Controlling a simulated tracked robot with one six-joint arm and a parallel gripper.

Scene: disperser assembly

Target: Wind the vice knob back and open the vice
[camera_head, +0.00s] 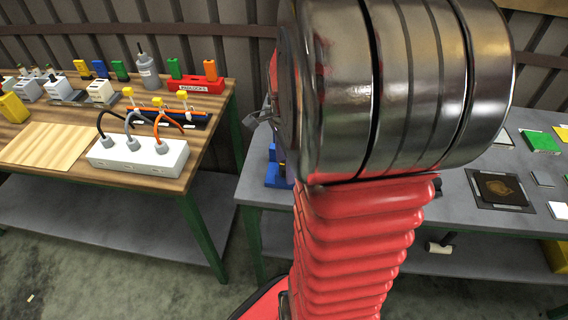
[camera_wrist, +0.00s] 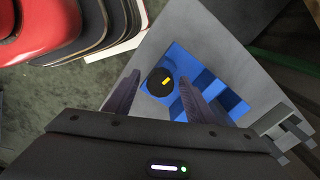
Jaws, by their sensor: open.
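My gripper (camera_wrist: 159,77) is open, with one finger on each side of the knob in the wrist view. I cannot tell whether the fingers touch the knob or how far above it they are. In the head view, only a small blue part of the vice (camera_head: 273,178) shows at the left end of the grey bench; my arm hides the rest. A grey bit of my gripper (camera_head: 262,113) shows beside the arm.
The grey bench (camera_head: 455,195) runs right, bearing a dark square plate (camera_head: 500,189) and several small tiles. A wooden table (camera_head: 200,120) at left holds a white power strip (camera_head: 137,154) with cables, bottles and coloured blocks. A floor gap separates the tables.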

